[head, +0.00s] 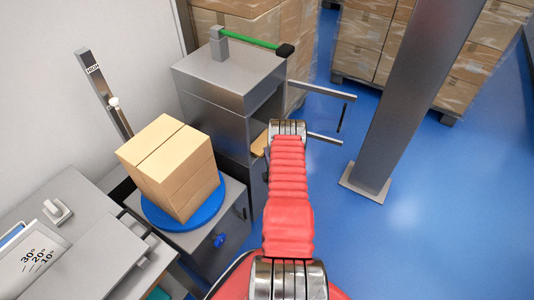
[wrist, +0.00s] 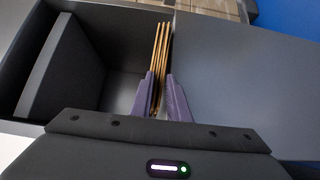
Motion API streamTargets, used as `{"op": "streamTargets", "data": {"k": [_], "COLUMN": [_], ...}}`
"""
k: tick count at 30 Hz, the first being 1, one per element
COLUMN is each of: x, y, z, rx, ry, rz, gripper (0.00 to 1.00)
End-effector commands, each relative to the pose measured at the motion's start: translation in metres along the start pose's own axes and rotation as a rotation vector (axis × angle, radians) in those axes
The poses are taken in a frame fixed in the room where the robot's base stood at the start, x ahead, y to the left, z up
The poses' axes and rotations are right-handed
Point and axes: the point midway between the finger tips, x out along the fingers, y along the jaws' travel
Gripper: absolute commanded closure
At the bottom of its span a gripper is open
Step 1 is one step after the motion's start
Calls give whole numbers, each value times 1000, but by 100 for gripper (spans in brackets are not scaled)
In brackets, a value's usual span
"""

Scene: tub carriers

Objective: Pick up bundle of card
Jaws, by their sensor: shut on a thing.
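The bundle of card (wrist: 161,47) shows in the wrist view as several thin brown sheets seen edge-on. It stands upright at the right side of a dark open bin (wrist: 108,50), beside a grey panel. My gripper (wrist: 162,85) has its two purple fingers on either side of the bundle and is shut on it. The bundle's lower end is between the fingers. In the head view my red arm hides the gripper. A small tan piece (head: 259,146) shows left of the arm's end, and I cannot tell whether it is the bundle.
A grey cabinet (head: 225,85) with a green-armed device (head: 255,41) on top stands by the arm. A cardboard box (head: 170,165) sits on a blue round plate (head: 180,212) at left. A grey post (head: 405,100) stands at right. Wrapped pallets are behind; blue floor is clear at right.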

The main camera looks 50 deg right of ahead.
Motion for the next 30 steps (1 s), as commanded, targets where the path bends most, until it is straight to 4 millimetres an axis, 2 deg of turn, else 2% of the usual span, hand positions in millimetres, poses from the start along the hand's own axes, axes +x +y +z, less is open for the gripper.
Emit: {"op": "streamTargets", "data": {"k": [12,21,30], "x": [1,1,0], "y": [1,25,26], "z": [0,0,0], "rx": [0,0,0], "ry": [0,0,0], "rz": [3,2,2], "gripper": [100,100,100]}}
